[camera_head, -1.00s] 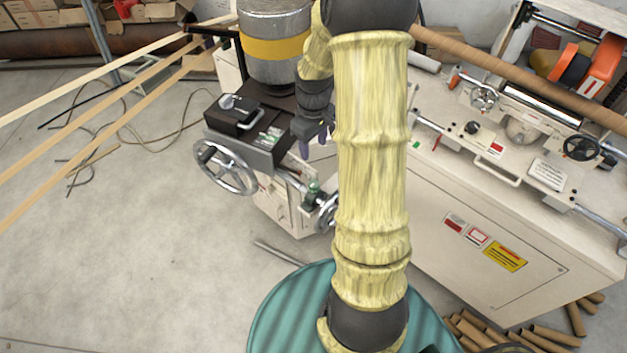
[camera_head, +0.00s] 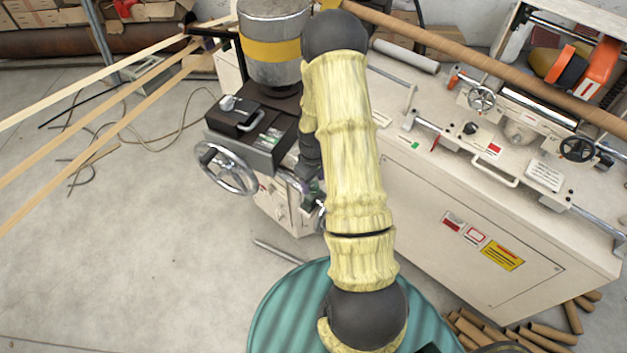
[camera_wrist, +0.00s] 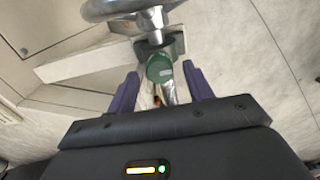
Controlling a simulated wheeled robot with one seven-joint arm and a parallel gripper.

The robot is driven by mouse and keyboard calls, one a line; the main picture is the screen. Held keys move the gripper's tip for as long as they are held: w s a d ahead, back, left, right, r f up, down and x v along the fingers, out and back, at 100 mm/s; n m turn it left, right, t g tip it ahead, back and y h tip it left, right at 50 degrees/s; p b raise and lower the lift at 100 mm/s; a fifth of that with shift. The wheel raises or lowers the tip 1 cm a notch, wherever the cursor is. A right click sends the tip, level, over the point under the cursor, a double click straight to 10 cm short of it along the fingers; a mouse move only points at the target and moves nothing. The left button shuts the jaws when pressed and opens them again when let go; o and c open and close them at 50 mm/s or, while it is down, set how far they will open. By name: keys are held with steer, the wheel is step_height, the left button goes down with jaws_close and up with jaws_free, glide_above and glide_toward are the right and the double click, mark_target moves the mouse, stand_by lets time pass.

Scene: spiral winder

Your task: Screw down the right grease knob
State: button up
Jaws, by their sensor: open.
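A green capped part, looking like the grease knob (camera_wrist: 159,68), sits on a metal fitting below a handwheel (camera_wrist: 152,18) in the wrist view. My gripper (camera_wrist: 160,75) is open, with one purple finger on each side of the green part and visible gaps. I cannot tell how deep the fingertips reach along it. My arm and gripper largely hide the green part there.
A large handwheel (camera_head: 226,167) stands left of my gripper, below a black box (camera_head: 247,112). The long white machine cabinet (camera_head: 470,220) is on the right. A metal rod (camera_head: 278,252) lies on the floor. Open floor is at the left.

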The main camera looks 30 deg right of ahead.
steer(key=shift+f, duration=0.45)
steer(key=shift+c, duration=0.4)
steer(key=c, duration=0.9)
